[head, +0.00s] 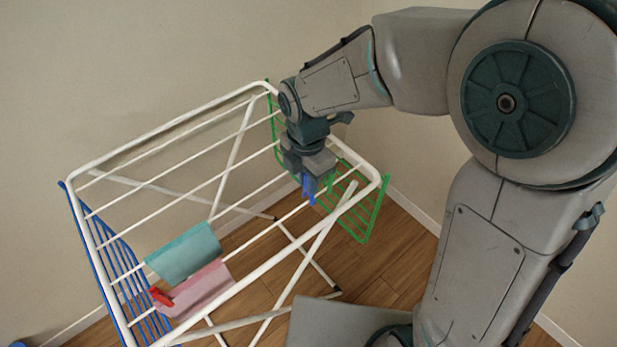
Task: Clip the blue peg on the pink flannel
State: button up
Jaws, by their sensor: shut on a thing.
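The pink flannel (202,289) hangs over a rod at the front left part of the white drying rack. A red peg (160,297) sits at its left edge. The blue peg (309,190) is held in my gripper (309,178), over the right end of the rack. The gripper is shut on the peg, which points downward. The peg's upper part is hidden by the fingers. The gripper is well to the right of the flannel and apart from it.
A teal flannel (184,253) hangs just behind the pink one. The white rack (165,136) has several rods, a blue side grid (107,262) at the left and a green side grid (363,213) at the right. The rods between gripper and flannels are bare. Walls stand behind.

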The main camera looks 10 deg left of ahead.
notch_tip(320, 180, up, 5)
jog(key=p, duration=0.3)
jog(key=shift+f+p, duration=0.2)
jog(key=shift+p, duration=0.1)
jog(key=shift+d, duration=0.1)
dwell(0.6)
